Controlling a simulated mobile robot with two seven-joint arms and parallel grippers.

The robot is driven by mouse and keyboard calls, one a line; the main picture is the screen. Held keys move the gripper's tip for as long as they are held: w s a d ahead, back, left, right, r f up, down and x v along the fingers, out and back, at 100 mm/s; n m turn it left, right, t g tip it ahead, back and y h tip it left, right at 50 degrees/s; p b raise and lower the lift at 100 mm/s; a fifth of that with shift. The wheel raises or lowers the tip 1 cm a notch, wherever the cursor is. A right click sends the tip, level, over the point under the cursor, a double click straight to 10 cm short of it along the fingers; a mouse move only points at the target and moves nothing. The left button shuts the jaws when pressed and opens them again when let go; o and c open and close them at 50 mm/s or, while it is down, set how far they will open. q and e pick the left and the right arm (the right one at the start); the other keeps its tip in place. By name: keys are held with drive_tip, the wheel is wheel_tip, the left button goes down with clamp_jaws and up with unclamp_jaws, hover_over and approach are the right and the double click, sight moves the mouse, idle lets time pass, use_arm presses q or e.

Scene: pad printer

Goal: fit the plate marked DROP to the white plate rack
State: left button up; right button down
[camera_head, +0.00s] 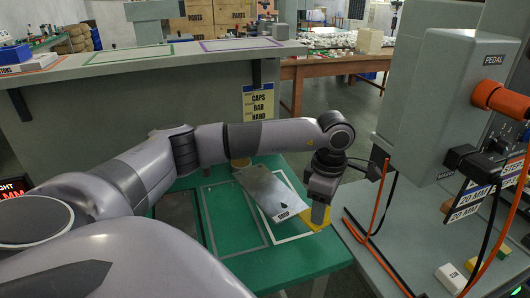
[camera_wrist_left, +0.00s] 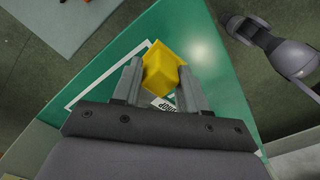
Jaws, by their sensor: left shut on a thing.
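The plate marked DROP (camera_head: 268,190) is a grey metal sheet with a dark drop shape and a label at its near end. It shows above the green table, slanting across the white outline; I cannot tell whether it touches the table. A yellow block (camera_head: 316,222) shows at its labelled end. My left gripper (camera_head: 319,212) points down there. In the left wrist view its fingers stand on both sides of the yellow block (camera_wrist_left: 161,68), shut on it, with part of the DROP label (camera_wrist_left: 164,105) just below. I cannot make out the white plate rack. My right gripper is not in view.
The green table (camera_head: 222,262) has bare room in front. A grey machine (camera_head: 440,90) with orange and black cables stands at the right. A white block (camera_head: 450,278) lies on its base. A grey counter (camera_head: 120,90) runs behind my left arm.

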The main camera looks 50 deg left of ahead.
use_arm(q)
drive_tip(key=shift+s+m, duration=0.15)
drive_tip(key=shift+m, duration=0.85)
drive_tip(key=shift+f+m+b, duration=0.3)
drive_tip(key=shift+f+b, duration=1.1)
drive_tip(key=shift+f, duration=0.1)
